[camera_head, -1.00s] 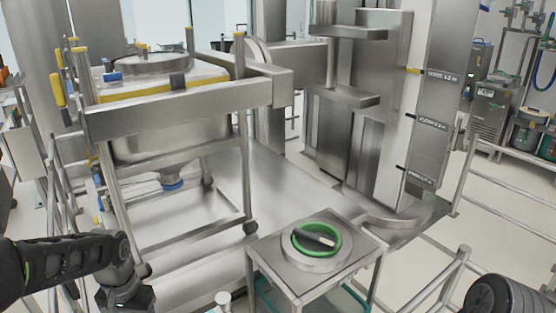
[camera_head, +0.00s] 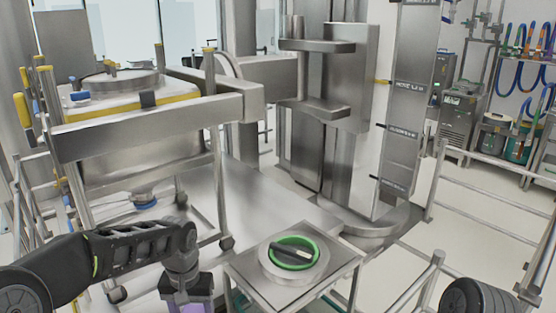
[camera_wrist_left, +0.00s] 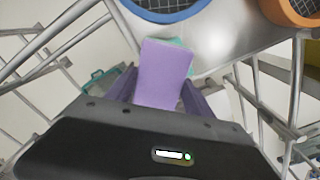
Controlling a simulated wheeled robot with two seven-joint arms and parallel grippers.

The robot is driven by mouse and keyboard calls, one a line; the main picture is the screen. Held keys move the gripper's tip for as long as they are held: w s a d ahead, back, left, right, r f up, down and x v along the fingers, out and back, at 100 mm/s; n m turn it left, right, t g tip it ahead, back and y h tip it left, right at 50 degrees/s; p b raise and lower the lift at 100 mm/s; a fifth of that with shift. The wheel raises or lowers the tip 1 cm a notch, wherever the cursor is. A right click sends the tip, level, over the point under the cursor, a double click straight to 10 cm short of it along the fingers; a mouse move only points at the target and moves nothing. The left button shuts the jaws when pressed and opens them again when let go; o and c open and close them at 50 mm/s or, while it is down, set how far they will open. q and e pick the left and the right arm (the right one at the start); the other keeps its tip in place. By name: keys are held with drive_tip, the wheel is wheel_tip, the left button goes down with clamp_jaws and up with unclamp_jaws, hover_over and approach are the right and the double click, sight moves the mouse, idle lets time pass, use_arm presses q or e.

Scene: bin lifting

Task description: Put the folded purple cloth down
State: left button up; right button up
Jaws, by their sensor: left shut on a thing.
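My left gripper (camera_head: 188,300) is at the bottom of the head view, left of the small steel stand. It is shut on the folded purple cloth (camera_wrist_left: 163,75), a flat lilac rectangle that sticks out between the two fingers in the left wrist view. In the head view only a purple patch (camera_head: 190,299) shows below the wrist, cut by the picture's lower edge. The cloth is held clear of any surface I can make out. My right gripper is not in view.
The steel stand (camera_head: 338,272) carries a round steel piece with a green ring (camera_head: 294,252). A large steel bin (camera_head: 125,155) on a wheeled frame is at the left. Rails (camera_head: 490,182) run along the right. The wrist view shows a blue mesh disc (camera_wrist_left: 165,8) and an orange ring (camera_wrist_left: 292,12).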

use_arm(q)
drive_tip(key=s+a+f+n, duration=0.1)
drive_tip(key=s+a, duration=0.4)
drive_tip(key=a, duration=0.3)
drive_tip(key=s+a+f+n, duration=0.1)
drive_tip(key=s+a+n, duration=0.1)
drive_tip(key=s+a, duration=0.3)
drive_tip(key=a, duration=0.2)
drive_tip(key=shift+a+n, duration=0.3)
drive_tip(key=shift+a, duration=0.05)
drive_tip(key=shift+s+f+p, duration=0.1)
drive_tip(key=shift+p, duration=0.2)
drive_tip(key=shift+f+p, duration=0.4)
drive_tip(key=shift+f, duration=2.65)
